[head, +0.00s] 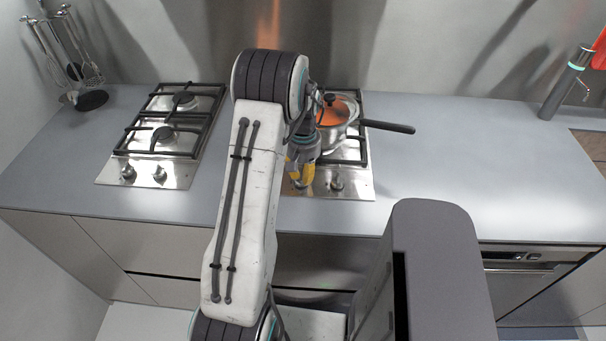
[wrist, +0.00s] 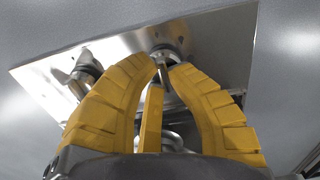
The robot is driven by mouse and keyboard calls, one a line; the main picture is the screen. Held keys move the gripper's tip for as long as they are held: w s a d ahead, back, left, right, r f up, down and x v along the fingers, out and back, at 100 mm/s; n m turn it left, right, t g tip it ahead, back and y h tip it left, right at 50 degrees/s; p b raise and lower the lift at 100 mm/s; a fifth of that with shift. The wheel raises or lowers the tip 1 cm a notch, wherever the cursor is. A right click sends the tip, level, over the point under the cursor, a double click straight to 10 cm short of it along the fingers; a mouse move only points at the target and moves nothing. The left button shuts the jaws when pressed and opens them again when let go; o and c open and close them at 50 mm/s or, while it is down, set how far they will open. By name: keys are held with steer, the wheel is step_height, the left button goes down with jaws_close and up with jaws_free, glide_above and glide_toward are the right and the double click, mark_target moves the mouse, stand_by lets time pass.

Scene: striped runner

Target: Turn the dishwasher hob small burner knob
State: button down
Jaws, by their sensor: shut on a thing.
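My gripper (head: 299,178) reaches down over the front of the right-hand hob (head: 360,189). Its yellow fingers (wrist: 166,66) are shut on a metal hob knob (wrist: 167,47), with the fingertips at either side of it. In the head view the fingers and arm mostly hide this knob. A second knob (head: 336,184) stands free to its right on the same steel plate. It also shows in the wrist view (wrist: 86,66). The frames do not show which burner each knob serves.
A pot with an orange lid (head: 332,113) sits on the right-hand hob, its dark handle (head: 390,127) pointing right. A left-hand hob (head: 165,130) has two knobs. Utensils (head: 75,65) hang at the far left. The counter (head: 470,160) is clear to the right.

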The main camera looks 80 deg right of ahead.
steer(key=n+b, duration=0.1)
steer(key=n, duration=0.2)
steer(key=shift+f+b, duration=0.15)
steer(key=shift+b, duration=0.2)
steer(key=n+b, duration=0.1)
steer(key=n, duration=0.3)
steer(key=shift+w+d+n, duration=0.1)
steer(key=shift+d+n, duration=0.05)
steer(key=shift+n, duration=0.25)
steer(key=n+b, duration=0.1)
steer(key=n, duration=0.2)
steer(key=shift+n, duration=0.3)
steer(key=shift+w+n+b, duration=0.1)
steer(key=shift+n+b, duration=0.45)
steer(key=shift+n, duration=1.45)
steer(key=c, duration=1.2)
jaws_free()
